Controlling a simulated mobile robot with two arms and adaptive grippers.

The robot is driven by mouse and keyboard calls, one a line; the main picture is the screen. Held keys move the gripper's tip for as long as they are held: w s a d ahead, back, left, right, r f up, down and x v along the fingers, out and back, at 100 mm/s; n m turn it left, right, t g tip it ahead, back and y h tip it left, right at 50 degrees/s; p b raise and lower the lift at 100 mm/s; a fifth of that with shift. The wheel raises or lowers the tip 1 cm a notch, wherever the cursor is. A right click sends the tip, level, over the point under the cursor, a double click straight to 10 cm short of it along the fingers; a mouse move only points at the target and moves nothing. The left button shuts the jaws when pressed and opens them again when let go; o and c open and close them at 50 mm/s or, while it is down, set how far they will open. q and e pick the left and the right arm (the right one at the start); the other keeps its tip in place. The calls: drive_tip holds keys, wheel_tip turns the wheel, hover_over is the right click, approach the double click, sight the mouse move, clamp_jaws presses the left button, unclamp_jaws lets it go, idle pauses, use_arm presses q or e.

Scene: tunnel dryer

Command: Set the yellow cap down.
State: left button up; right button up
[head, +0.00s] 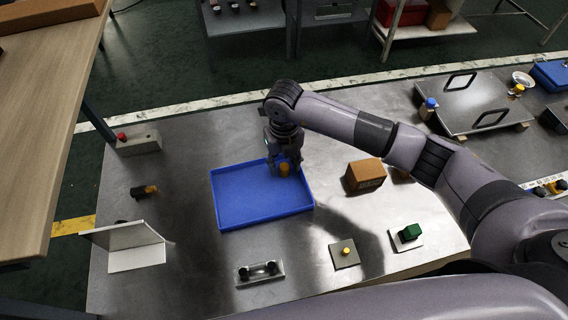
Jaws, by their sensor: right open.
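The yellow cap (284,170) is in the blue tray (232,219), near its far side, right of the middle. My right gripper (286,168) reaches down over the tray from above, with its fingers at the cap. The gripper is open, and the fingers partly hide the cap. Whether they touch it is too small to tell. My left gripper is not in view.
A brown box (365,175) stands right of the tray. A white angled panel (137,258) stands at left.

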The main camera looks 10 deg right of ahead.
sight(284, 164)
wheel_tip(284, 164, up, 11)
drive_tip(key=b, duration=0.3)
